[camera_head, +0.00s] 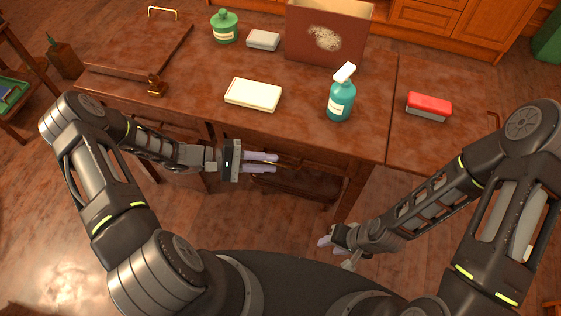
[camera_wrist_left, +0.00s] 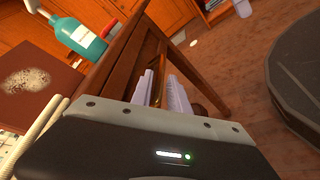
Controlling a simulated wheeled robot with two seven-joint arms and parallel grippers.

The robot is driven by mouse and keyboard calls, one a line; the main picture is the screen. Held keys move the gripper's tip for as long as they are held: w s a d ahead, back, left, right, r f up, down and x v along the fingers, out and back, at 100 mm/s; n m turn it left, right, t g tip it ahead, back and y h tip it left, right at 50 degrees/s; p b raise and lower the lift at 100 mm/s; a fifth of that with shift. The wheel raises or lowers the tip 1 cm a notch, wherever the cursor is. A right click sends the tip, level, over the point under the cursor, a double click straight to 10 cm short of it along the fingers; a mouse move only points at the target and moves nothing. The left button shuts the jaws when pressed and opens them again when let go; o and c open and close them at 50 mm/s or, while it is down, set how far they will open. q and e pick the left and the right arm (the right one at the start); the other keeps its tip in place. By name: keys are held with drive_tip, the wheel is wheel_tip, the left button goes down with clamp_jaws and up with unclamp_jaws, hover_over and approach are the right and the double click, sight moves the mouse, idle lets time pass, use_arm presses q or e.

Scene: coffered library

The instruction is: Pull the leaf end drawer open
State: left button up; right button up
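The brown wooden table (camera_head: 200,82) has a drawer front (camera_head: 312,168) below its near edge, mostly in shadow and partly behind my left gripper. My left gripper (camera_head: 276,163) is at this front, its two pale fingers apart and pointing right. In the left wrist view the fingers (camera_wrist_left: 162,92) stand apart beside the table's side, with a thin brass-coloured strip (camera_wrist_left: 157,62) showing near the gap. I cannot tell whether they touch it. The drawer looks closed, though its edges are hard to see. My right gripper (camera_head: 324,241) hangs low, off the table; its fingers are too small to read.
On the table stand a teal spray bottle (camera_head: 340,100), a white-topped box (camera_head: 253,95), a red-topped box (camera_head: 428,105), a green jar (camera_head: 224,28), a grey box (camera_head: 263,40) and a large brown box (camera_head: 322,38). A table leg (camera_head: 352,192) stands between my grippers.

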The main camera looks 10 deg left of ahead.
sight(274, 163)
use_arm(q)
drive_tip(key=x, duration=0.4)
clamp_jaws()
idle(1.4)
